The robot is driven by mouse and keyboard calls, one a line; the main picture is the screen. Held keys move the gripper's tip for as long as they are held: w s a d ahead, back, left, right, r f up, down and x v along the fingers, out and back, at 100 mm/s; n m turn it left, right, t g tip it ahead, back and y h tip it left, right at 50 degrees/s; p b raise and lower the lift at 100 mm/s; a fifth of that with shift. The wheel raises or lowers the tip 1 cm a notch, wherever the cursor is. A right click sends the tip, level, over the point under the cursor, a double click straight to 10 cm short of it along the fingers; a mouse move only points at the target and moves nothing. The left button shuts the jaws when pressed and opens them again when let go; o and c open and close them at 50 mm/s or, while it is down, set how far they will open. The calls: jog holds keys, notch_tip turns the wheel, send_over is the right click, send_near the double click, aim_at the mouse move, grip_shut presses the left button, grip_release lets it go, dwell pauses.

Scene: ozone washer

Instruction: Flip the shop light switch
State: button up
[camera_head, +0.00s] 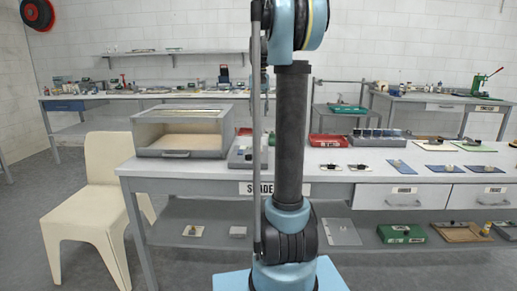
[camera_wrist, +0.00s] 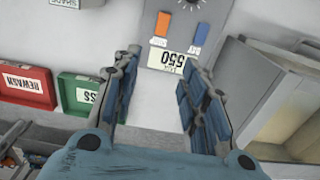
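No thing that I can surely name the shop light switch shows in either view. I cannot tell whether either block is a switch. The console also shows in the head view (camera_head: 240,155), partly behind my arm. My gripper (camera_wrist: 160,64) is open and empty, its fingers spread over the console.
A grey chamber box (camera_head: 182,130) stands left of the console on the long bench. A red REWASH tray (camera_wrist: 25,84) and a green tray (camera_wrist: 84,94) lie beside the console. A cream chair (camera_head: 95,200) stands at the bench's left end.

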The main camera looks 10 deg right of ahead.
aim_at(259, 152)
notch_tip(259, 152, down, 17)
jog(key=shift+f, duration=0.15)
dwell(0.5)
grip_shut()
